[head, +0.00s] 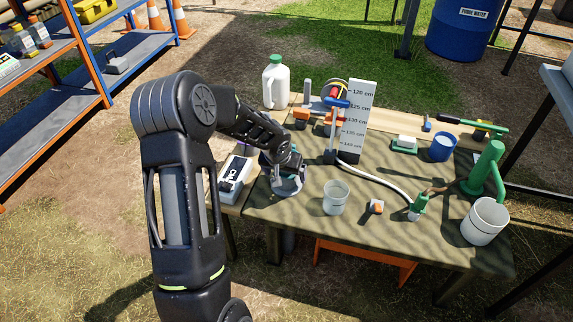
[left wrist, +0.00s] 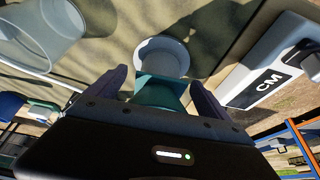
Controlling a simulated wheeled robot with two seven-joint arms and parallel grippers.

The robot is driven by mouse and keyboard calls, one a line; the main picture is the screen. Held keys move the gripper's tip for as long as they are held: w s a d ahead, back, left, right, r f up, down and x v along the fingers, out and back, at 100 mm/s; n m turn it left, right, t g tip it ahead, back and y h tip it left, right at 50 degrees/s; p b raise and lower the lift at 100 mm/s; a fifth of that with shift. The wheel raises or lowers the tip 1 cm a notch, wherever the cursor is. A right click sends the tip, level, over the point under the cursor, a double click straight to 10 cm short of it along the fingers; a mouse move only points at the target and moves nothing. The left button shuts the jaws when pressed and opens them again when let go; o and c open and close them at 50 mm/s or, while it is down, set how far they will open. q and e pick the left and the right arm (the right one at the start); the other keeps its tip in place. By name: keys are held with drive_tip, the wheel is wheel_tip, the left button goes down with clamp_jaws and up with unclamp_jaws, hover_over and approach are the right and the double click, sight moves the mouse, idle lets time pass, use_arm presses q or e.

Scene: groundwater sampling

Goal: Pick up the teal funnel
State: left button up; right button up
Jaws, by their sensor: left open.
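The teal funnel (left wrist: 160,92) shows in the left wrist view, between the two fingers of my left gripper (left wrist: 158,80). A pale round base or dish (left wrist: 163,57) shows just beyond it. The fingers are open, one on each side of the funnel, and I cannot tell whether they touch it. In the head view my left gripper (head: 285,174) points down over the left end of the table. It hides most of the funnel there. My right gripper is not in view.
A clear beaker (head: 335,198) stands right of my left gripper, and a white CM box (head: 235,172) lies to its left. Behind are a white jug (head: 276,82) and an upright cm scale board (head: 357,118). A green pump (head: 485,168) and grey bucket (head: 484,222) stand at the right.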

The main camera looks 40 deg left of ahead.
use_arm(q)
drive_tip(key=shift+c, duration=0.3)
drive_tip(key=c, duration=1.5)
wheel_tip(320, 180, up, 10)
drive_tip(key=p, duration=0.3)
